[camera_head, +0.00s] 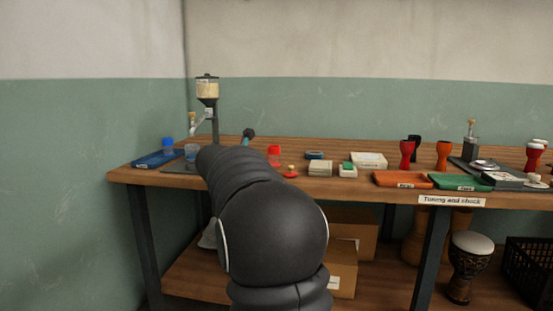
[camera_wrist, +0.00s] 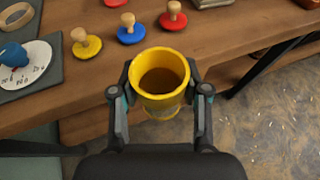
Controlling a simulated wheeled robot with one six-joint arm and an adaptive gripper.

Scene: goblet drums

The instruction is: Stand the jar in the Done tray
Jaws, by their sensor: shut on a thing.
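A yellow jar (camera_wrist: 163,104) with an open top is held between the two fingers of my gripper (camera_wrist: 160,82) in the wrist view. Its inside looks brown; I cannot tell whether that is filling or shadow. It is at the table's front edge, with floor showing below. In the head view my arm hides the jar and the gripper.
Stoppers in yellow (camera_wrist: 87,45), blue (camera_wrist: 131,34) and red (camera_wrist: 173,20) stand on the table past the jar. A white dial (camera_wrist: 24,67) is at left.

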